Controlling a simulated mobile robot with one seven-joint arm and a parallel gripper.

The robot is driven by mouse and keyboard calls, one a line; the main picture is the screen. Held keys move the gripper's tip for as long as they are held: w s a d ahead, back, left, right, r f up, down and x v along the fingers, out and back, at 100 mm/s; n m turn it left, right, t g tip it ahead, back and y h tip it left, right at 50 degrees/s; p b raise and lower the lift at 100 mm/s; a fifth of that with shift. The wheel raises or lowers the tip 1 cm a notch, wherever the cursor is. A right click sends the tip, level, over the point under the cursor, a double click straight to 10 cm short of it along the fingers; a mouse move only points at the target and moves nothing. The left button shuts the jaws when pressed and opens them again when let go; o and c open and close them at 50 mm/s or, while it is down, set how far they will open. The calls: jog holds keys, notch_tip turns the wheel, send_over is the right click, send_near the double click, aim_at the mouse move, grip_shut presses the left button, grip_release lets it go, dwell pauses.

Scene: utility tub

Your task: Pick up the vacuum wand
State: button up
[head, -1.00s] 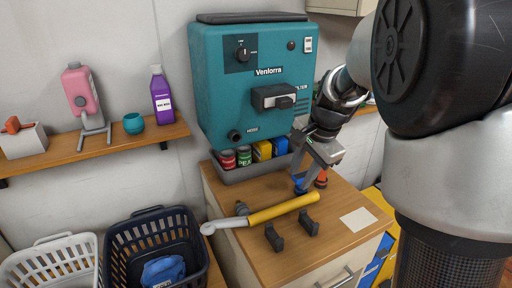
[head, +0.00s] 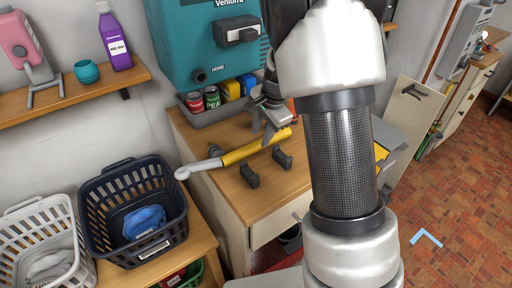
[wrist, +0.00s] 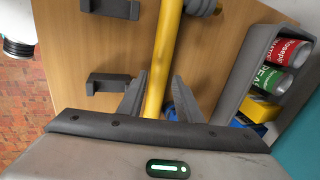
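The vacuum wand is a yellow tube (head: 240,154) with a pale grey curved end, lying on the wooden cabinet top (head: 225,188). In the wrist view the wand (wrist: 165,45) runs down between my fingers and on beneath the gripper body. My gripper (wrist: 158,82) is open, with one finger on each side of the tube and small gaps showing. In the head view my gripper (head: 271,133) is at the wand's right-hand part, and my arm hides the area beyond it.
Two dark brackets (head: 249,176) (head: 282,158) stand just in front of the wand. A grey bin (head: 206,116) with tins and boxes sits behind it, below the teal vacuum unit (head: 205,45). A dark basket (head: 170,232) and a white basket (head: 45,260) are at left.

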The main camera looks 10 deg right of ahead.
aim_at(258, 143)
jog(key=x, duration=0.5)
jog(key=shift+r, duration=0.1)
grip_shut()
